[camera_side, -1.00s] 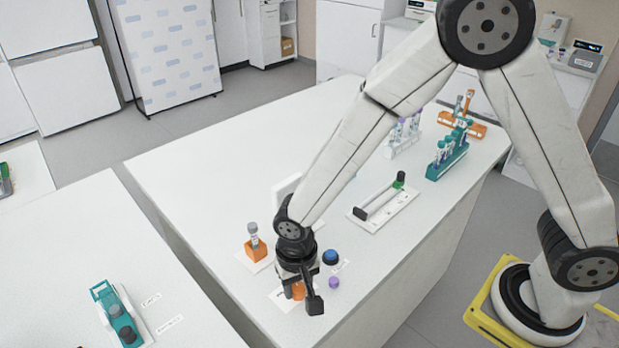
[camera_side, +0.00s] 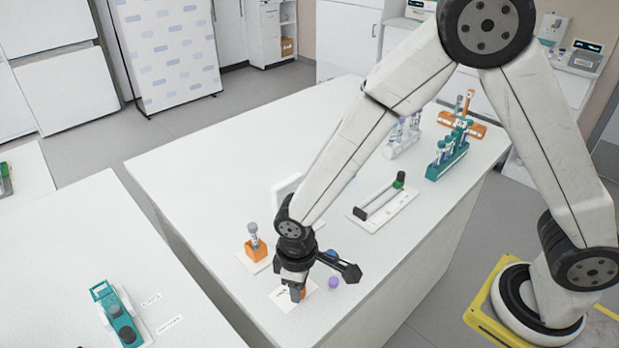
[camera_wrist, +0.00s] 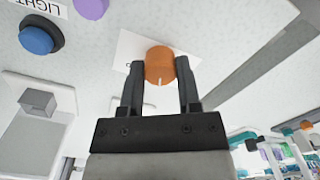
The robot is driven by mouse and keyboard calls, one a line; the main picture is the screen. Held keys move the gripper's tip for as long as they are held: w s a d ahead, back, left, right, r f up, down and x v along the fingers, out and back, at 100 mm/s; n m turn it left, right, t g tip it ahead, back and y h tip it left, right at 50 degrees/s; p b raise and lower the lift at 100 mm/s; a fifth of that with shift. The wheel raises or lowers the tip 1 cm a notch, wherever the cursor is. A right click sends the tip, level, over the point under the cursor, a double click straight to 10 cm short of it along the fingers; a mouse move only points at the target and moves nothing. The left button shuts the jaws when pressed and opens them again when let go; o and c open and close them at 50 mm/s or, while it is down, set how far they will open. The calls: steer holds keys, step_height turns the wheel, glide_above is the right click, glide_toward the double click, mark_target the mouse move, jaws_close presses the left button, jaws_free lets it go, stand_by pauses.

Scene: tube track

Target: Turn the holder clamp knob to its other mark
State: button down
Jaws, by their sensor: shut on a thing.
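The orange clamp knob (camera_wrist: 159,62) stands on a white label plate (camera_wrist: 127,48) on the bench, and a pale line marks its side. My gripper (camera_wrist: 160,80) has one finger on each side of the knob and is shut on it, as the wrist view shows. In the side view my gripper (camera_side: 297,290) points down at the bench's near edge, and the knob is mostly hidden by the fingers. The white plate (camera_side: 281,296) shows beside it. The plate's marks are too covered to read. The orange holder (camera_side: 256,250) with an upright capped tube stands just behind, to the left.
A blue button (camera_wrist: 37,38) and a purple cap (camera_wrist: 91,8) lie close to the knob. A white tray with a black-ended rack (camera_side: 383,205) is to the right. Tube racks (camera_side: 447,160) stand at the far right. The bench's left part is clear.

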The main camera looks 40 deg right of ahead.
steer(key=shift+n, duration=1.3)
steer(key=shift+c, duration=1.5)
jaws_free()
steer(key=shift+r, duration=0.2)
steer(key=shift+r, duration=3.75)
steer(key=shift+d, duration=0.15)
steer(key=s+d+r+m+t, duration=0.1)
steer(key=d+m, duration=0.3)
steer(key=d, duration=0.5)
steer(key=s+d+m+t, duration=0.1)
steer(key=s+d+m, duration=0.3)
steer(key=d, duration=0.5)
steer(key=shift+d+r+m+t, duration=0.3)
steer(key=shift+r+m, duration=0.1)
